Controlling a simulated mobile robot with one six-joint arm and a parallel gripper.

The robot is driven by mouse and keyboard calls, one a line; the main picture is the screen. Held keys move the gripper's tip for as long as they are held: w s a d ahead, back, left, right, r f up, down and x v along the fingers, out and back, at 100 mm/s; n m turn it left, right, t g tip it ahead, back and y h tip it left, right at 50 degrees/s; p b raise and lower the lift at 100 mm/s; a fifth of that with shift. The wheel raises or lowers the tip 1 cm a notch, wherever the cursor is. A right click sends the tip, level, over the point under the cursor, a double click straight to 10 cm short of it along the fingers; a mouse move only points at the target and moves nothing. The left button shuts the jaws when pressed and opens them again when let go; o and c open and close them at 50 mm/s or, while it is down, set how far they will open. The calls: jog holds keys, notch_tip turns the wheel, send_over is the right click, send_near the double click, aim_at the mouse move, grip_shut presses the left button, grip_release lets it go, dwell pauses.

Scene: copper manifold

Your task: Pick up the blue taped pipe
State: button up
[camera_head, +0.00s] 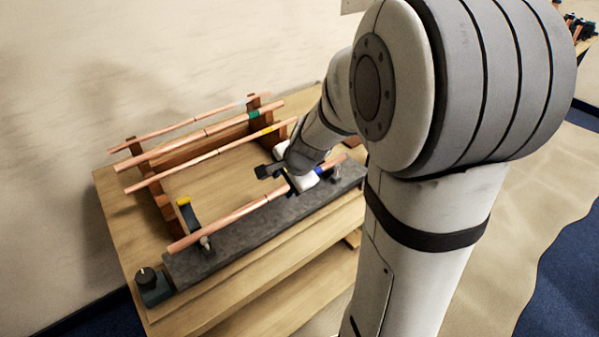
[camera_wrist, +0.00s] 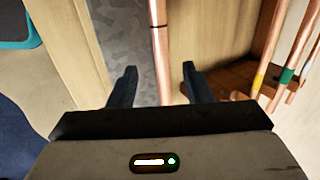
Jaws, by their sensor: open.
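The blue taped pipe (camera_head: 240,213) is a copper pipe lying along the front of the wooden bench, held above a grey slab on small supports. Its blue tape shows near its right end, just right of my gripper (camera_head: 283,178). In the wrist view the pipe (camera_wrist: 160,55) runs between the two dark fingers of my gripper (camera_wrist: 157,85). The fingers are apart, one on each side, with gaps to the pipe. Part of the pipe is hidden behind my gripper in the head view.
Three more copper pipes lie behind on a wooden rack (camera_head: 165,207); one has yellow tape (camera_head: 265,131), one green (camera_head: 254,114), one pale tape. The grey slab (camera_head: 235,243) lies under the front pipe. A black knob (camera_head: 146,277) stands at the left front corner. A wall is behind.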

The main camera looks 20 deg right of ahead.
aim_at(279, 192)
jog(key=x, duration=0.5)
jog(key=shift+w+f+b, duration=0.15)
jog(key=shift+f+b, duration=0.05)
jog(key=shift+b, duration=0.2)
grip_shut()
dwell(1.0)
